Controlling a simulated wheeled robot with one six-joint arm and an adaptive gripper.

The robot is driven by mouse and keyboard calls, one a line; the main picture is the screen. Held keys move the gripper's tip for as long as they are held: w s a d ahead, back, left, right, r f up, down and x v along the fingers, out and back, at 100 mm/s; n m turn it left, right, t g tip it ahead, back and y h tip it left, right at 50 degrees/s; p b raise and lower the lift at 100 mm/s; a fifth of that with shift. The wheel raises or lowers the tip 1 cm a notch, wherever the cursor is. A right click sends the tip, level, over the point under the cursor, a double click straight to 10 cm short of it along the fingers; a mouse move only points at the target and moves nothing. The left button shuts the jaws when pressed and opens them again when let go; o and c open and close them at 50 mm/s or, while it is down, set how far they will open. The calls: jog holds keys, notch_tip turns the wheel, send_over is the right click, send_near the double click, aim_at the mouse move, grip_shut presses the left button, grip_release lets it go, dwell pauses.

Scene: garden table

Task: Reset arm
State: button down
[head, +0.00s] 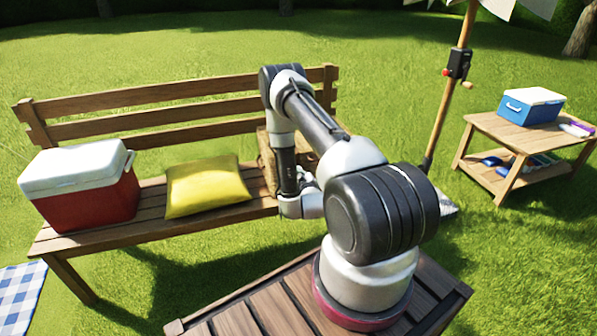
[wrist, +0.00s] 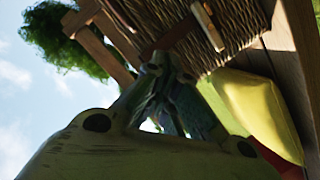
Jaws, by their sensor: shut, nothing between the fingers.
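My arm rises from its base on a slatted wooden table and bends down toward the bench (head: 160,235). In the head view the wrist hangs just in front of the bench's right part, and my gripper's fingers are hidden behind the arm. In the wrist view my gripper (wrist: 165,100) is dark and shadowed, with its fingers together and nothing held between them. A wicker basket (wrist: 215,35) is close beyond the fingers. It is mostly hidden behind my arm in the head view (head: 265,155).
A yellow cushion (head: 205,185) and a red cooler with a white lid (head: 85,190) sit on the bench. A parasol pole (head: 450,100) stands right of my arm. A side table (head: 490,130) holds a blue cooler (head: 531,106). Open grass lies between.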

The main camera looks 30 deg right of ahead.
jog(key=shift+s+a+r, duration=0.1)
jog(key=shift+s, duration=0.35)
